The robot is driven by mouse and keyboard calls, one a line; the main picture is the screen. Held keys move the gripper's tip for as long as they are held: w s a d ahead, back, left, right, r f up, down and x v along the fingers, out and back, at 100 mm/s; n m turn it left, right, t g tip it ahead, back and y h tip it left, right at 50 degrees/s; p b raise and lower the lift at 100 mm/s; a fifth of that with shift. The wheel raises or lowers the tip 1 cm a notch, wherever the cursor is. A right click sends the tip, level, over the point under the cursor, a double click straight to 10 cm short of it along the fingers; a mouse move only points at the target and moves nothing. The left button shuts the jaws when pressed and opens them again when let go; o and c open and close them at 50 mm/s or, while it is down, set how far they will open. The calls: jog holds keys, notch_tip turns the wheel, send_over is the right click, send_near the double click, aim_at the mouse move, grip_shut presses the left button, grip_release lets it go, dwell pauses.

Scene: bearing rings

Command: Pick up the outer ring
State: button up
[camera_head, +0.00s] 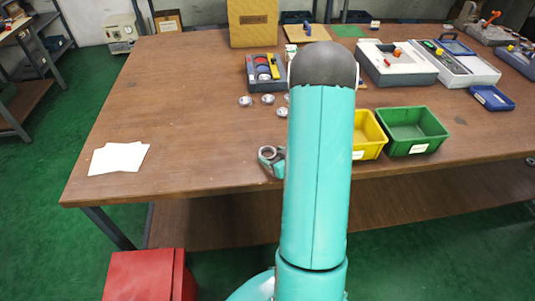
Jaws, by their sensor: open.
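A silvery ring (267,152), which looks like the outer ring, shows near the front edge of the table just left of my arm. A teal-grey part of my gripper (276,165) shows beside and behind it, close to the ring. The rest of my gripper is hidden behind my teal arm. My gripper is open. Whether its fingers are around the ring or touching it cannot be told.
Several small silver bearing parts (245,101) lie farther back on the brown table (190,100). A yellow bin (369,137) and a green bin (413,131) stand right of my arm. White papers (118,158) lie at left. A red box (145,276) stands below.

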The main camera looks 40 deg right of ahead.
jog(key=shift+x, duration=0.85)
jog(key=c, duration=0.8)
jog(key=shift+r, duration=0.15)
